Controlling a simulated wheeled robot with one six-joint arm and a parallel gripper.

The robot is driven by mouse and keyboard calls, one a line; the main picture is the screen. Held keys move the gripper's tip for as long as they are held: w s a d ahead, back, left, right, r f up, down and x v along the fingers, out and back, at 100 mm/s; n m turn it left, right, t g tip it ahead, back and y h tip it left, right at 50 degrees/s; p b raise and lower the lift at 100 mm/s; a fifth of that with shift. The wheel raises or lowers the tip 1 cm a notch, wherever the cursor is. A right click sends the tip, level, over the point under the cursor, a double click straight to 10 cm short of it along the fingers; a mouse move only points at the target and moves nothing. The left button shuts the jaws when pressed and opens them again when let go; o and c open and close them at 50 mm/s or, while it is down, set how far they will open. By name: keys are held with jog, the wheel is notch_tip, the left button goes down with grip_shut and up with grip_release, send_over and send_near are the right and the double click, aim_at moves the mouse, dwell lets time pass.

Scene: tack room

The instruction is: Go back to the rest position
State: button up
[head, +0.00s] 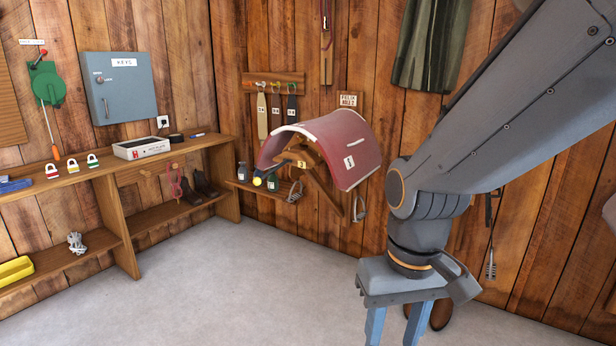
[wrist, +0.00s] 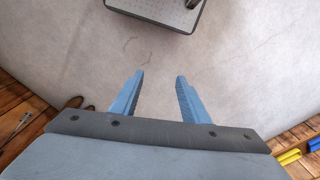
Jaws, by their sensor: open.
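My gripper (head: 398,322) hangs at the lower right of the head view, pointing down over the grey floor. The fingertips are cut off by the bottom edge of the head view. My arm comes in from the upper right and bends down to the gripper.
A wooden shelf bench (head: 118,172) with padlocks and a white box lines the left wall. A red saddle pad (head: 345,150) sits on a wall rack left of my arm. Brown boots (wrist: 78,102) stand by the wall. The middle floor (head: 235,285) is clear.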

jog(key=d+r+m+p, duration=0.1)
jog(key=d+r+p, duration=0.4)
jog(key=p, duration=0.5)
jog(key=shift+s+d+r+m, duration=0.3)
jog(key=shift+d+r+m, duration=0.1)
jog(key=shift+r, duration=0.2)
jog(key=shift+d+r+p, duration=0.1)
jog(key=shift+d+p, duration=0.25)
jog(key=shift+p, duration=0.05)
